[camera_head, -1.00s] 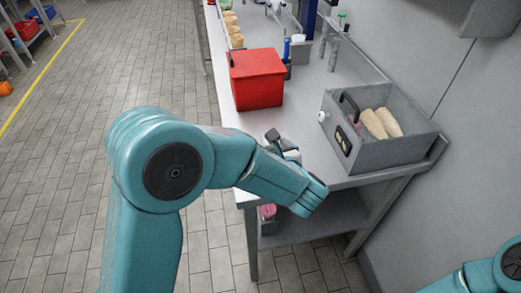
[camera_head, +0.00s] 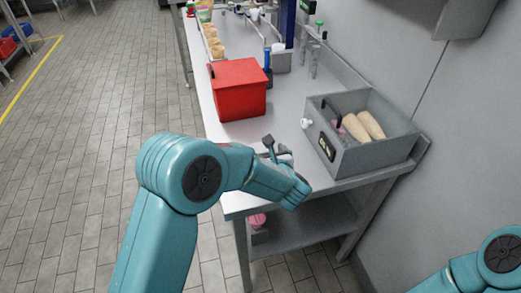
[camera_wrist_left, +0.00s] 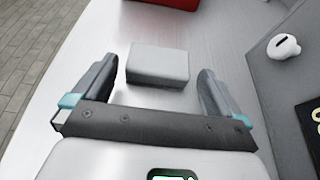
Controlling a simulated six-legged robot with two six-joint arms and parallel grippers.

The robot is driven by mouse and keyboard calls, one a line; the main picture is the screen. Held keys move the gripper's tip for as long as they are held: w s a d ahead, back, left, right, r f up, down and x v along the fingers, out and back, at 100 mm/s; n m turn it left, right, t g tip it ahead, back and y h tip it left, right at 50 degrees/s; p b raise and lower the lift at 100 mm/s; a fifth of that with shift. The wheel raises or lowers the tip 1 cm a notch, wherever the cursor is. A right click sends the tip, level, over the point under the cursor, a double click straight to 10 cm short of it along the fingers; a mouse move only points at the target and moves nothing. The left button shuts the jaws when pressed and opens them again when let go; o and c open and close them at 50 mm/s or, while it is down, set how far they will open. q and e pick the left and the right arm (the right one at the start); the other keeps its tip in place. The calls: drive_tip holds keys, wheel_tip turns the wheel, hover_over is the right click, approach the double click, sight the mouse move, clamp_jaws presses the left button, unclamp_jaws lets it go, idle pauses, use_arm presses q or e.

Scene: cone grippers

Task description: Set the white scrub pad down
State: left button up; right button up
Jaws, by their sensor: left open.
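The white scrub pad (camera_wrist_left: 158,66), a pale rectangular block, lies flat on the metal table in the left wrist view. My left gripper (camera_wrist_left: 158,72) is open, with one finger on each side of the pad and visible gaps between the fingers and the pad. In the head view my left gripper (camera_head: 273,148) is over the near end of the table, largely hidden by my own arm. My right gripper is out of view; only part of that arm shows at the lower right.
A red box (camera_head: 239,90) stands beyond my left gripper on the metal table (camera_head: 290,105). A grey bin (camera_head: 365,155) with pale cone-like items stands to the right. A pink item (camera_head: 257,220) sits on the lower shelf. The wall bounds the right side.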

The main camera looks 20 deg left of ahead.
sight(262, 151)
use_arm(q)
drive_tip(key=p+x, duration=0.1)
drive_tip(key=x, duration=0.4)
drive_tip(key=shift+f, duration=0.15)
drive_tip(key=shift+s, duration=0.1)
drive_tip(key=shift+d, duration=0.1)
drive_tip(key=shift+c, duration=0.3)
drive_tip(key=c, duration=0.8)
